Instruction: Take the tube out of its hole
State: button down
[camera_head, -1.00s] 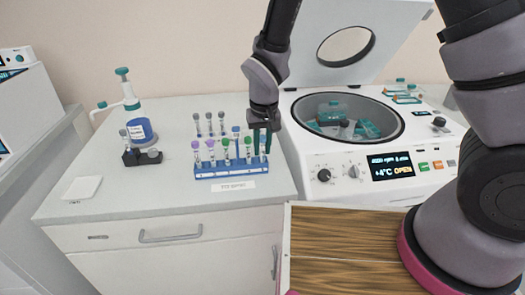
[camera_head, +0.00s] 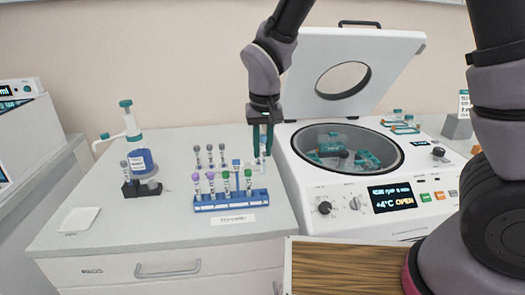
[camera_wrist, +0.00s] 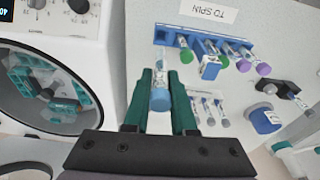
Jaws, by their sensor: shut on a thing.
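My gripper (camera_head: 262,152) is shut on a blue-capped tube and holds it upright above the right end of the blue rack (camera_head: 225,204). In the wrist view the blue cap and pale label of this tube (camera_wrist: 160,98) show between the green fingers. In the head view the tube's lower part (camera_head: 262,166) shows under the fingers and looks clear of the rack. The rack, with a "TO SPIN" label (camera_wrist: 209,12) in front, still bears several tubes with purple and green caps (camera_head: 226,180).
Several grey-capped tubes (camera_head: 210,154) stand behind the rack. The open centrifuge (camera_head: 352,175), lid raised, is close on the right. A dispenser bottle (camera_head: 142,162) stands at the left, with a white pad (camera_head: 79,219) before it.

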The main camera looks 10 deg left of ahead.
aim_at(263, 135)
notch_tip(263, 135, up, 6)
jog(key=shift+r, duration=0.1)
jog(key=shift+w, duration=0.1)
dwell(0.4)
